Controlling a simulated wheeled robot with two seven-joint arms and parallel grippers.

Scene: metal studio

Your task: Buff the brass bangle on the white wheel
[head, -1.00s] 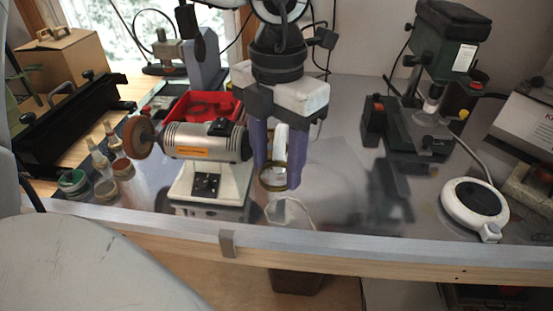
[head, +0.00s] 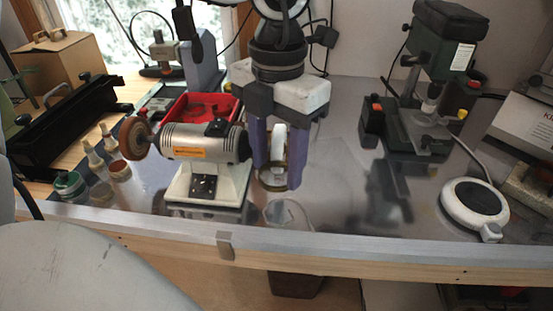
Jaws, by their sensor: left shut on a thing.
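The bench polisher (head: 208,145) is a grey motor on a white base, left of centre. Its white wheel (head: 279,140) is at the right end, partly hidden by my gripper. My left gripper (head: 280,180) points down from above, its purple fingers on either side of the white wheel in this view. It is shut on the brass bangle (head: 272,183), which shows low between the fingertips, just below the white wheel. I cannot tell whether the bangle touches the wheel. My right gripper is not in view.
A brown wheel (head: 135,138) is on the polisher's left end. A red tray (head: 203,106) lies behind it, and small jars (head: 70,187) stand at left. A drill press (head: 440,85) and a round white device (head: 474,208) stand at right. The bench between is mostly clear.

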